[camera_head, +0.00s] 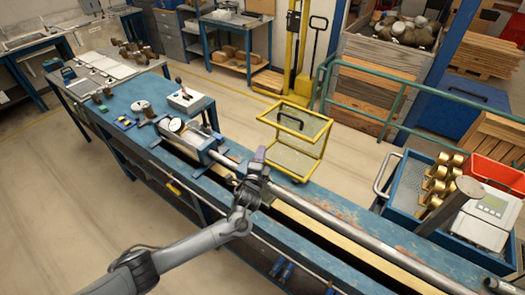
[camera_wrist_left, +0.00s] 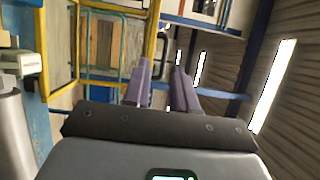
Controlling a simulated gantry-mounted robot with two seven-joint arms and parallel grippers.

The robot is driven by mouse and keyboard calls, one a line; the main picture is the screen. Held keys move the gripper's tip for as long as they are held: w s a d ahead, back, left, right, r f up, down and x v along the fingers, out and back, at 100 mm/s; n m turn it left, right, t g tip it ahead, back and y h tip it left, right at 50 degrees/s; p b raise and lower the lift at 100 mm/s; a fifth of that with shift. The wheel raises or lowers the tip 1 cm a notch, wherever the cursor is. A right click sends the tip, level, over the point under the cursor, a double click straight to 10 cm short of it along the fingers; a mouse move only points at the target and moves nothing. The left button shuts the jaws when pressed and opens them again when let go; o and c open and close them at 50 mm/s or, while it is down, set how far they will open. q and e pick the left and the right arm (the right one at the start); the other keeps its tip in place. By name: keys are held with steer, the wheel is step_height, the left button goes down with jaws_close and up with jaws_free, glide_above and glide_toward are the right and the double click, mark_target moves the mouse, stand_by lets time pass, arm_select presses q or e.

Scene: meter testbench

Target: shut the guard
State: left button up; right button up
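The guard (camera_head: 322,143) is a yellow frame with see-through panels and a dark handle (camera_head: 290,120) on its upper panel. It stands raised at the far side of the blue bench, off the pipe line. In the left wrist view a yellow frame (camera_wrist_left: 156,40), which looks like the guard, shows beyond the fingers. My left gripper (camera_head: 258,157) is over the bench's pipe line, left of and nearer than the guard, apart from it. Its two fingers (camera_wrist_left: 161,85) are parted with nothing between them. My right gripper is not in view.
A green railing (camera_head: 405,100) stands behind. A blue tray cart (camera_head: 408,180) with brass parts is at right. Floor left of the guard is clear.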

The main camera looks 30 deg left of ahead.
arm_select(q)
steer(key=shift+x, duration=1.1)
steer(key=shift+f, duration=0.1)
jaws_close()
stand_by(0.6)
jaws_free()
steer(key=v, duration=1.1)
steer(key=shift+b, duration=0.35)
steer(key=shift+w, duration=0.1)
